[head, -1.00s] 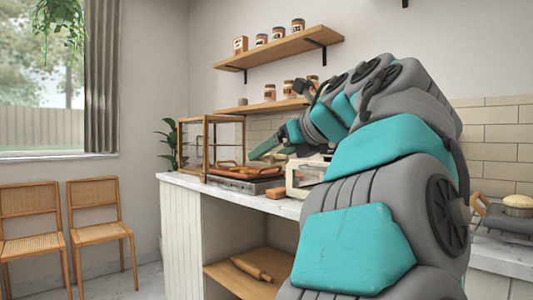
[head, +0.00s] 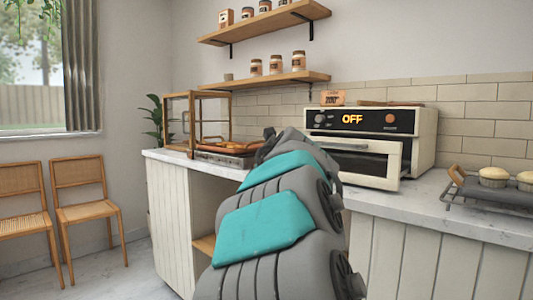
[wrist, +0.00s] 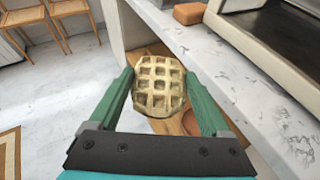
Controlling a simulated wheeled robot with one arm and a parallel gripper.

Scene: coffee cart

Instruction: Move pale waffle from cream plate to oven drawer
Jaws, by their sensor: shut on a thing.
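The pale waffle (wrist: 158,86) is round with a grid of square pits. My gripper (wrist: 160,76) is shut on it, with one green finger at each side, in the wrist view. The waffle is held in the air beside the counter edge, above the wooden lower shelf. In the head view my arm hides the gripper and the waffle. The cream oven (head: 408,122) stands on the counter with an "OFF" display. Its glass-fronted drawer (head: 392,166) juts out at the front. The cream plate is not in view.
The marble counter (wrist: 235,85) runs beside the waffle, with a brown block (wrist: 190,13) on it. A glass-and-wood case (head: 180,122) and a tray (head: 225,158) stand at the left. A rack with muffins (head: 493,178) is at the right. Chairs (head: 80,195) stand far left.

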